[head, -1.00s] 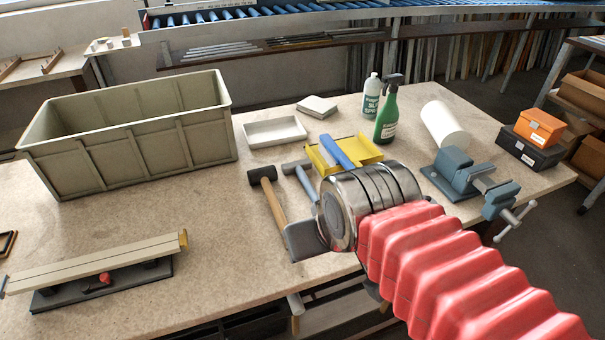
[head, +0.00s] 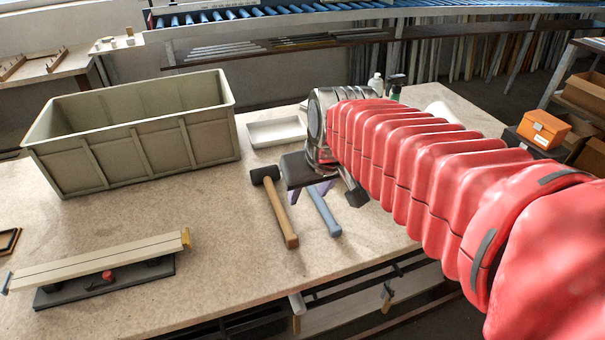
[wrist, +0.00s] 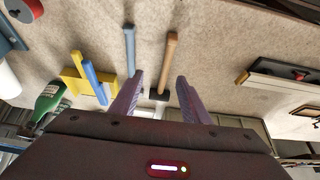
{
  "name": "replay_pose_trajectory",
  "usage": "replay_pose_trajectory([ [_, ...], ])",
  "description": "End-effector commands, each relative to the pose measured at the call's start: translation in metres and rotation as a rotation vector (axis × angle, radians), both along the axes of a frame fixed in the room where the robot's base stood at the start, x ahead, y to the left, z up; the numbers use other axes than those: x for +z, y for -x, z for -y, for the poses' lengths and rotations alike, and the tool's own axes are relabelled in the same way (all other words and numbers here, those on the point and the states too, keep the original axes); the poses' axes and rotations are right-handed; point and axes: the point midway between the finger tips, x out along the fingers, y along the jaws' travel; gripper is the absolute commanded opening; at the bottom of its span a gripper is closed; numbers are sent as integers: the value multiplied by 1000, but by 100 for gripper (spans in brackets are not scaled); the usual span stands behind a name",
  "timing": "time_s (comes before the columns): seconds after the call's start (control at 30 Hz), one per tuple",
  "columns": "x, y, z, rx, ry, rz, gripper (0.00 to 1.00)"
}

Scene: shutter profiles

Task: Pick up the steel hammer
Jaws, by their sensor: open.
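The steel hammer, with a grey-blue handle (head: 325,213), lies on the bench. Its head is hidden behind my gripper in the head view. In the wrist view its handle (wrist: 129,50) runs down to my left finger, which hides the head end. A mallet with a wooden handle (head: 281,215) and dark head lies just left of it in the head view. In the wrist view the mallet (wrist: 170,62) lies right of the hammer, its head seen between my fingers. My gripper (head: 308,196) is open and empty above the bench, near the hammer's head end; its purple fingers (wrist: 160,77) point down.
A large grey-green bin (head: 130,140) stands at the back left. A white tray (head: 277,131) lies behind my gripper. A profile on a dark base (head: 105,270) is at front left. The wrist view shows a yellow piece (wrist: 75,84) with a blue bar and a green bottle (wrist: 48,100).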

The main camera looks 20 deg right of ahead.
Motion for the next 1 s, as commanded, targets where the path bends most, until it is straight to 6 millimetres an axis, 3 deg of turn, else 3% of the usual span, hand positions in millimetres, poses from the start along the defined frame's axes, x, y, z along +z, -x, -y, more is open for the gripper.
replay_pose_trajectory([
  [0.27, -13, -64, 30, -6, -2, -25, 42],
  [0.6, -46, -135, 76, -10, -4, -49, 42],
  [0.8, -62, -159, 94, -11, -5, -53, 42],
  [1.0, -65, -163, 97, -10, -4, -54, 42],
])
